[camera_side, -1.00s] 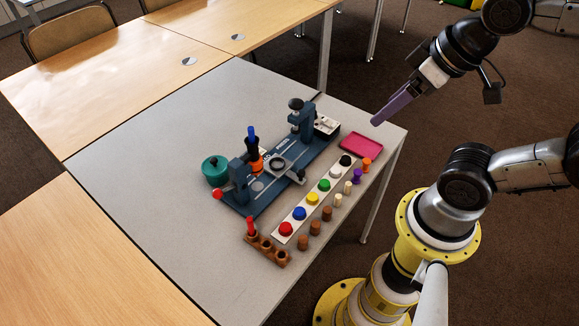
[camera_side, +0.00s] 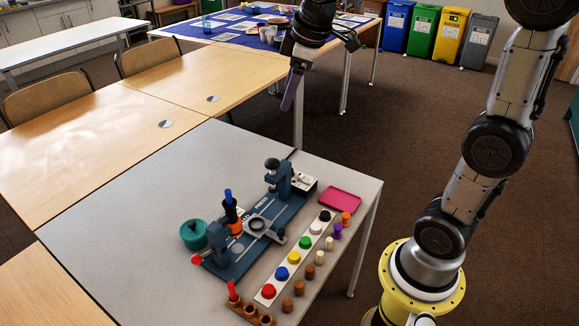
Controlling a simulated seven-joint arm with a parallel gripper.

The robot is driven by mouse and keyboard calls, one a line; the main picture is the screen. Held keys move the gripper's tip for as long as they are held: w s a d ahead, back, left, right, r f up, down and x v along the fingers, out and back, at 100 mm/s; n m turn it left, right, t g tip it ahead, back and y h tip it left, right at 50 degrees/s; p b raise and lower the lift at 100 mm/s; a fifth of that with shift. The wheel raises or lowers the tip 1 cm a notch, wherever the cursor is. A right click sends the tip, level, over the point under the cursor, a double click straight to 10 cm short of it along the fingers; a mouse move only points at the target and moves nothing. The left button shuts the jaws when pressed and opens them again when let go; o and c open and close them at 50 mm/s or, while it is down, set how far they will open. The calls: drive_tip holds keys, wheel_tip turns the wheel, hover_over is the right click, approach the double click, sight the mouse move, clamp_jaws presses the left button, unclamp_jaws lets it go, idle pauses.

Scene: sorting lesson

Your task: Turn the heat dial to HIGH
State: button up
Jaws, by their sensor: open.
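A blue bench fixture (camera_side: 262,222) with two upright posts stands on the grey table. A small box with a white top (camera_side: 303,182) sits at its right end. I cannot make out which part is the heat dial, or any HIGH mark, at this size. My gripper (camera_side: 289,98) has long purple fingers that point down. It is open and empty, seen nearly edge-on, high in the picture above and well apart from the fixture.
A white strip with several coloured knobs (camera_side: 293,257), a row of small pegs (camera_side: 320,258), a pink tray (camera_side: 340,200), a teal pot (camera_side: 194,234) and a wooden peg holder (camera_side: 250,312) surround the fixture. The grey table's left part (camera_side: 130,200) is clear.

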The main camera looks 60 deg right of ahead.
drive_tip(key=w+d+f+g, duration=0.2)
drive_tip(key=w+d+f, duration=0.7)
drive_tip(key=f, duration=0.1)
drive_tip(key=d+f, duration=0.2)
drive_tip(key=f, duration=0.6)
drive_tip(key=d+f+g, duration=0.1)
drive_tip(key=f, duration=0.7)
drive_tip(key=d+f+m+g, duration=0.1)
drive_tip(key=d+f, duration=0.1)
drive_tip(key=f, duration=0.6)
drive_tip(key=shift+w+d+y, duration=0.2)
drive_tip(key=shift+d+y, duration=0.15)
drive_tip(key=shift+y, duration=0.05)
clamp_jaws()
